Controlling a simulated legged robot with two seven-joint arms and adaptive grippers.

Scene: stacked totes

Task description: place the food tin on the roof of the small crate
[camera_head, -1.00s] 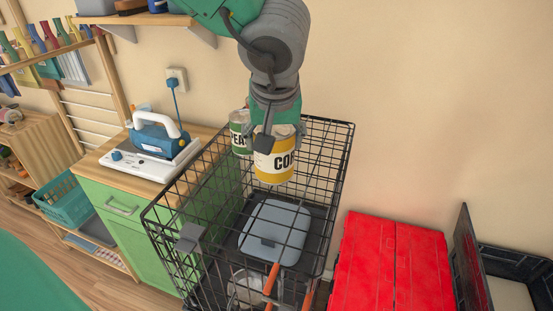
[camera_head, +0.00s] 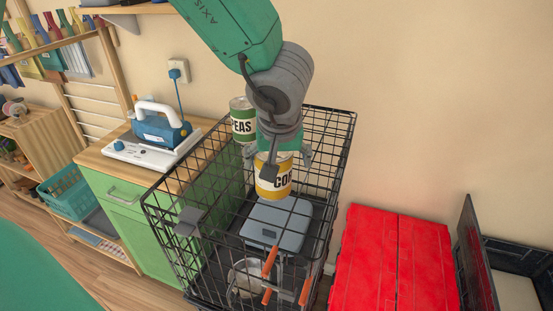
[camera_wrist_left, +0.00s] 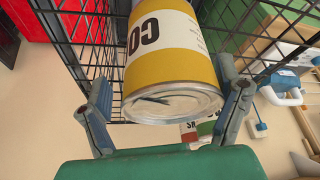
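The food tin is a yellow and white corn tin (camera_head: 268,182). It is held upright between the fingers of my left gripper (camera_head: 285,153), above the inside of a black wire basket. In the left wrist view the tin (camera_wrist_left: 168,60) shows its metal end toward me, with a finger of my left gripper (camera_wrist_left: 165,92) on each side. My right gripper is not in view.
The wire basket (camera_head: 330,190) has tall mesh walls around the grey box. A green peas tin (camera_head: 243,122) stands behind the corn tin. Orange handles (camera_head: 270,262) and a metal pot (camera_head: 243,278) are near the basket's front. A closed red crate (camera_head: 395,262) is to the right.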

